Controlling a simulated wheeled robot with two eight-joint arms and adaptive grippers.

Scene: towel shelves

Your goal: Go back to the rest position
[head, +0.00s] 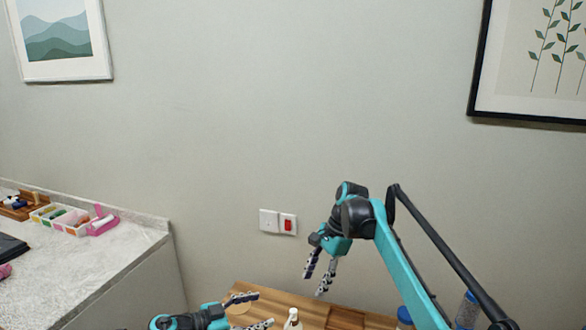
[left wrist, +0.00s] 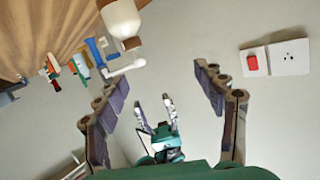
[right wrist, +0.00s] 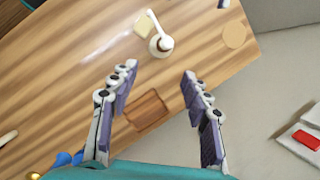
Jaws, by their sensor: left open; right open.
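My left gripper (head: 258,310) is low in the head view, in front of the wooden surface, with its fingers apart and empty. Its spread fingers also show in the left wrist view (left wrist: 165,95). My right gripper (head: 318,286) is raised higher, against the wall, with its fingers pointing down and apart. In the right wrist view the right gripper (right wrist: 155,85) has nothing between its fingers and is above the wooden surface (right wrist: 70,75). A white pump bottle (right wrist: 160,45) stands on that surface beyond the fingertips. It shows in the head view (head: 292,320) near the left gripper.
A wooden tray (right wrist: 146,110) lies on the wooden surface below the right gripper. A wall switch (head: 278,222) is behind. A grey counter (head: 100,262) with small items is at the left.

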